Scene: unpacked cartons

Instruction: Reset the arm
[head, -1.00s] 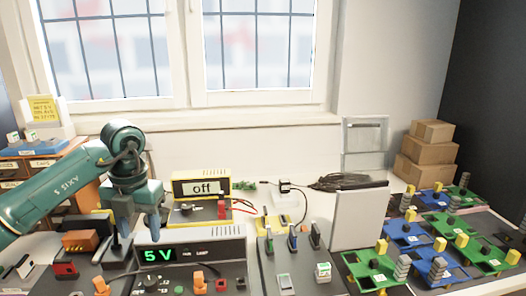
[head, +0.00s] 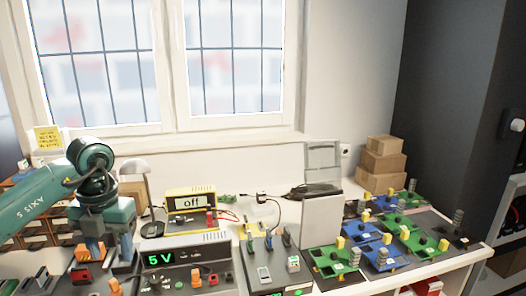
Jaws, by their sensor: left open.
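My left arm comes in from the left, teal, with the left gripper (head: 108,234) pointing down over the left part of the bench. Its fingers are apart with nothing seen between them. It is left of the grey power supply (head: 190,256) showing "5 V". Orange and red connector parts stand close to it in the picture; I cannot tell whether it touches any. My right gripper is not in view.
A yellow meter reading "off" (head: 191,202) and a desk lamp (head: 150,195) stand behind the power supply. Blue and green boards (head: 381,256) cover the right side. Cartons (head: 381,164) are stacked at the back right. A shelf unit (head: 497,230) stands far right.

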